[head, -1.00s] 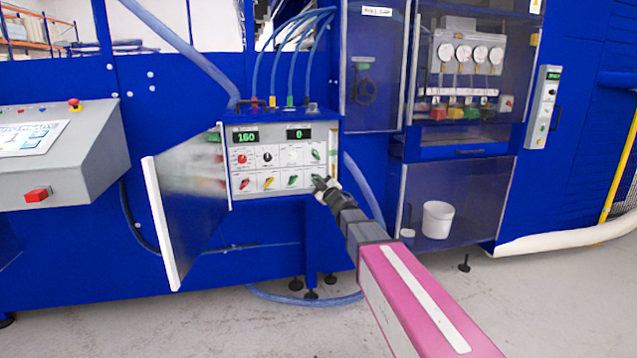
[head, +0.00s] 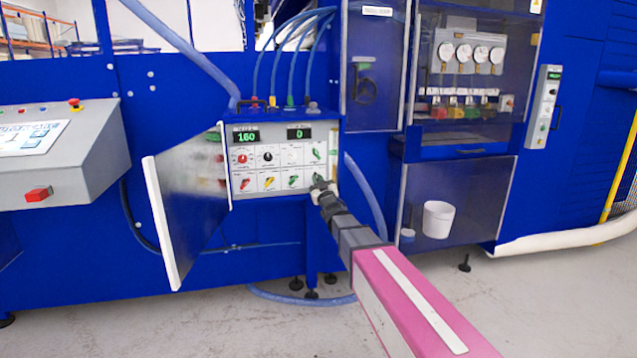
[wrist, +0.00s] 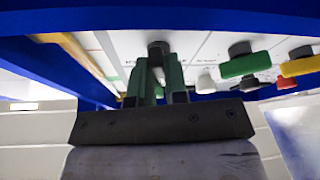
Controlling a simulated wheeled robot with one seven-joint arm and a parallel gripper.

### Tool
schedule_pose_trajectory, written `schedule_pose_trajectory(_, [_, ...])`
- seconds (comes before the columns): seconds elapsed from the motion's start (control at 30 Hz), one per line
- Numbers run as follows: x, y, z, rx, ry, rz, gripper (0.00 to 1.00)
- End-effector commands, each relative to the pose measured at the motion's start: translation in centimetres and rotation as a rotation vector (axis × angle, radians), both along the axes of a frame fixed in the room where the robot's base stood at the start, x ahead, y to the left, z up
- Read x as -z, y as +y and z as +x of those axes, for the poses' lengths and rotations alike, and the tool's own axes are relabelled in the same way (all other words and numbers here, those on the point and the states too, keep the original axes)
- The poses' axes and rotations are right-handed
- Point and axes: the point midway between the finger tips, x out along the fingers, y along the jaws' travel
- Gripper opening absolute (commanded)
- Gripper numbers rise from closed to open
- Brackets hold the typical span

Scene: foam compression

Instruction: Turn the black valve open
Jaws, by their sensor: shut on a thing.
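My gripper (head: 322,187) is at the lower right corner of the white control panel (head: 280,168), reaching in from the right. In the wrist view my gripper (wrist: 157,78) has its fingers closed around a valve knob, whose black part (wrist: 158,49) shows at the fingertips. The rest of this lower right knob is mostly hidden, so its turn angle cannot be told. A separate round black knob (head: 267,157) sits in the panel's upper row, away from my gripper. The panel's displays read 160 and 0.
A green-handled knob (wrist: 245,64) and a yellow one (wrist: 301,65) are close beside my gripper. The panel's door (head: 190,200) stands open on the left. Blue hoses (head: 290,60) rise above the box. A blue hose (head: 365,195) runs down at its right.

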Motion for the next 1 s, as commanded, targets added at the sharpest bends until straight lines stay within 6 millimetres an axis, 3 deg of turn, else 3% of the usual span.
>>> schedule_pose_trajectory(1.0, [-0.04, 0.62, -0.24, -0.001, 0.255, 0.869, 0.00])
